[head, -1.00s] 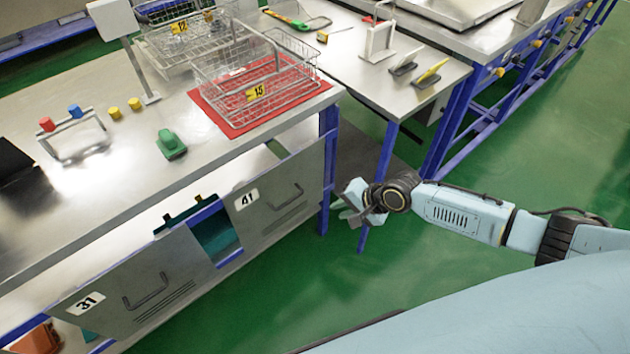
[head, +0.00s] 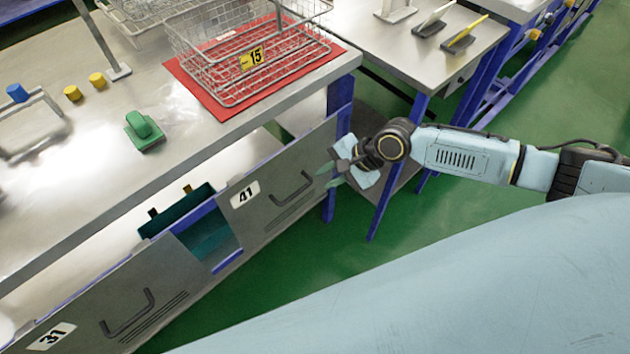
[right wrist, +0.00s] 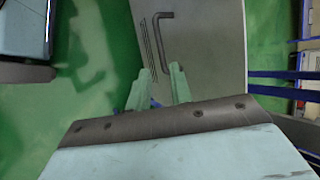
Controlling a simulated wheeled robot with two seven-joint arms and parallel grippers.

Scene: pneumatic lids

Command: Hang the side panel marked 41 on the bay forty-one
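The grey side panel marked 41 (head: 262,215) stands upright at the front of the steel bench, below its right end. It has a white 41 label and a dark bar handle (head: 292,188). I cannot tell whether it is hooked on or only resting. In the right wrist view a grey panel (right wrist: 205,60) with a dark handle (right wrist: 157,32) lies ahead of the fingers. My left gripper is not in view.
A panel marked 31 (head: 115,300) is to the left, with a teal bin (head: 180,212) behind the gap. Blue bench legs (head: 340,100) and a side table (head: 425,62) stand close to my right arm. Green floor (head: 280,265) is clear in front.

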